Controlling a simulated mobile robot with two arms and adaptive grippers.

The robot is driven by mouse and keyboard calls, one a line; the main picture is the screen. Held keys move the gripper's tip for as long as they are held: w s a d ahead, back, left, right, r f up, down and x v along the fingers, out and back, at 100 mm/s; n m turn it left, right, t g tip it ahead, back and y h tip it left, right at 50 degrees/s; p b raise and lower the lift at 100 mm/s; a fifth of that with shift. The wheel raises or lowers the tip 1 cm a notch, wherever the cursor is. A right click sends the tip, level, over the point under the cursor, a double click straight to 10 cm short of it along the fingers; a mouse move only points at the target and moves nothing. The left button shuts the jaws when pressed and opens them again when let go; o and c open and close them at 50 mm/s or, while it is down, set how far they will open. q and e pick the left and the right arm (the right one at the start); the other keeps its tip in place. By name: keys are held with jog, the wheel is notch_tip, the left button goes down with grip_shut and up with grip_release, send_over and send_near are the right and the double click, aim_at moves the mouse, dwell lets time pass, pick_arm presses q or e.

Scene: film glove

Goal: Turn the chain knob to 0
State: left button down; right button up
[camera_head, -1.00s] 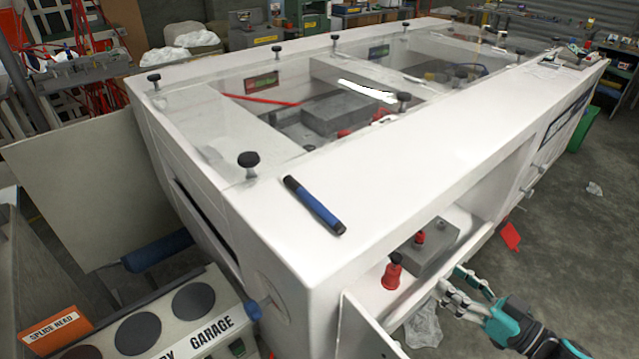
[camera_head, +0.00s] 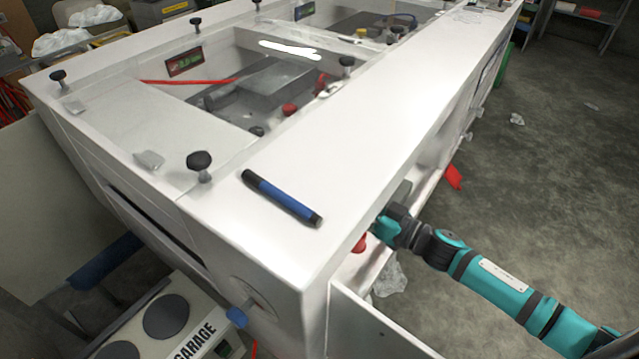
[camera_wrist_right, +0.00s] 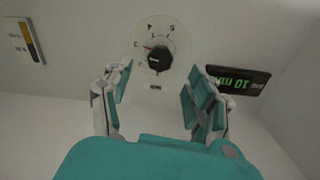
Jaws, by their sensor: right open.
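A black round knob (camera_wrist_right: 157,59) sits on a pale round dial plate (camera_wrist_right: 150,42) on a white wall in the right wrist view. A reddish mark shows at the knob's upper left edge, and dark characters ring the dial. A small label below the knob is too small to read, so I cannot confirm its name. My right gripper (camera_wrist_right: 160,88) is open and empty, its teal fingers spread to either side below the knob, apparently apart from it. In the head view my right arm reaches into the side opening of the white machine (camera_head: 375,95), hiding the fingers and the knob.
A dark display (camera_wrist_right: 237,80) with green characters is right of the knob, close to the right finger. A yellow-and-black label (camera_wrist_right: 27,40) is at left. A red-topped object (camera_head: 359,243) stands in the opening beside my arm. A blue marker (camera_head: 282,198) lies on the machine's top.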

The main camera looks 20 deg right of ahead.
jog(key=p+x, duration=0.1)
jog(key=x, duration=0.6)
jog(key=shift+w+a, duration=0.25)
jog(key=shift+w, duration=0.1)
jog(key=shift+c, duration=0.3)
grip_shut()
